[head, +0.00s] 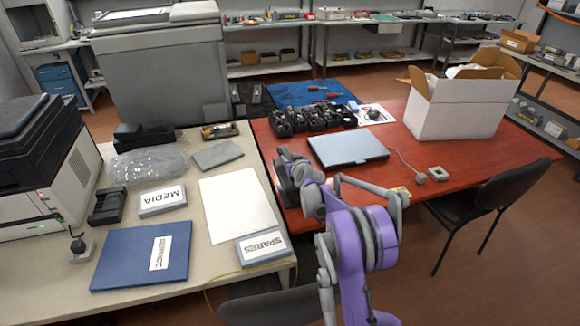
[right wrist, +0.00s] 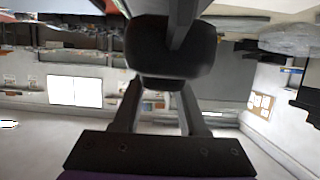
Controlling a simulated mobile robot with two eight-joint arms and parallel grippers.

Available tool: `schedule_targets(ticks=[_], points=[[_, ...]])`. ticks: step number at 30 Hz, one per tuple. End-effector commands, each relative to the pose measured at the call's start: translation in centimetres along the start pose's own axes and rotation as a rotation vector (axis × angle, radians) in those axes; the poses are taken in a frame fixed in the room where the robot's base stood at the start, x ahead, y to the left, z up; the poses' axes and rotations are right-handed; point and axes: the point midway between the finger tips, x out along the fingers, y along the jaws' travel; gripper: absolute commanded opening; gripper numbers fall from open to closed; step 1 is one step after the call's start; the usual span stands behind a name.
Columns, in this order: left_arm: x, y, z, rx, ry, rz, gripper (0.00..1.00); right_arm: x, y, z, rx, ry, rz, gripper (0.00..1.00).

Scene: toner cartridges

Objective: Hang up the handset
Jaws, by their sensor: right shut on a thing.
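My right gripper (head: 290,178) is raised over the left edge of the red table, its purple arm coming up from the bottom. In the right wrist view, its fingers (right wrist: 163,100) are shut on a dark, rounded piece (right wrist: 170,58), which looks like part of the handset. In the head view the held piece is hard to tell from the dark gripper. A black cradle-like unit (head: 107,206), perhaps the phone base, sits on the beige table left of the gripper, well apart from it. My left gripper is not in view.
The beige table (head: 220,262) holds a blue SERVICE binder (head: 143,256), MEDIA (head: 162,199) and SPARES (head: 263,246) boxes, white paper (head: 240,211) and a printer (head: 40,160). The red table (head: 330,206) holds a closed laptop (head: 347,149), black cartridges (head: 300,120) and a carton (head: 455,108).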

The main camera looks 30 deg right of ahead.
Motion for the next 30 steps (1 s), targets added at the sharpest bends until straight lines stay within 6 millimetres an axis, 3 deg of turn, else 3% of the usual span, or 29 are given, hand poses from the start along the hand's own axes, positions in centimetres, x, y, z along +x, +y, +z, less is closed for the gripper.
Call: schedule_targets(ticks=[6, 18, 19, 21, 24, 30], points=[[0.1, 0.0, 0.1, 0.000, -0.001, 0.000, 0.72, 1.0, 0.0, 2.8, -0.001, 0.000, 0.000, 0.00], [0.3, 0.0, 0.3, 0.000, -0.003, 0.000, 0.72, 1.2, 0.0, 3.4, 0.000, 0.000, 0.000, 0.00], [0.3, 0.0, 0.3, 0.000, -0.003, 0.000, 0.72, 1.2, 0.0, 3.4, 0.000, 0.000, 0.000, 0.46], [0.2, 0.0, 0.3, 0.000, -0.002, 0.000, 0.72, 1.2, 0.0, 3.3, 0.000, 0.000, 0.000, 0.58], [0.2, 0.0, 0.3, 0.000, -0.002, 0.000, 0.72, 1.2, 0.0, 3.3, 0.000, 0.000, 0.000, 0.72], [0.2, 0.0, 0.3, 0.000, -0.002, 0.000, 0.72, 1.2, 0.0, 3.3, 0.000, 0.000, 0.000, 0.72]])
